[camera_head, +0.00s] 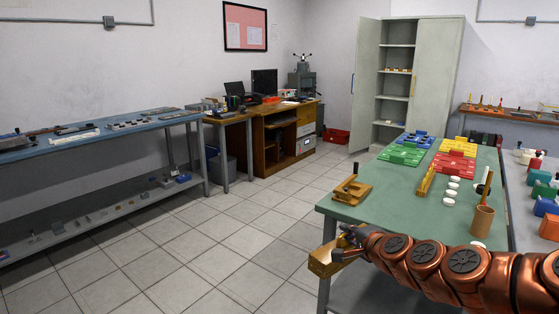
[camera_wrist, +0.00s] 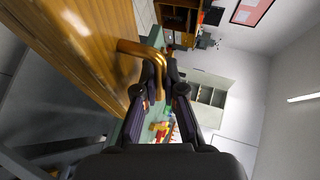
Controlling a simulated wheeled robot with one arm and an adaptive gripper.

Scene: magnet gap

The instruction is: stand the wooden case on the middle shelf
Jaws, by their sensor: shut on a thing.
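The wooden case (camera_head: 326,260) hangs at the front left corner of the green table, beyond its edge. In the wrist view the case (camera_wrist: 80,45) fills the upper left, with a brass-coloured handle (camera_wrist: 140,49). My gripper (camera_head: 349,240) is shut on this handle; its fingers also show in the wrist view (camera_wrist: 160,82). The grey cabinet (camera_head: 430,75) at the back has its left door open and several shelves inside. A middle shelf (camera_head: 394,97) in it looks mostly clear, and small items sit on the shelf above.
The green table (camera_head: 400,200) carries coloured trays (camera_head: 452,165), white discs, a wooden block and a cup. A blue bench (camera_head: 90,138) stands left and a wooden desk (camera_head: 270,135) at the back. The tiled floor (camera_head: 235,215) between them is open. A red box (camera_head: 336,136) lies near the cabinet.

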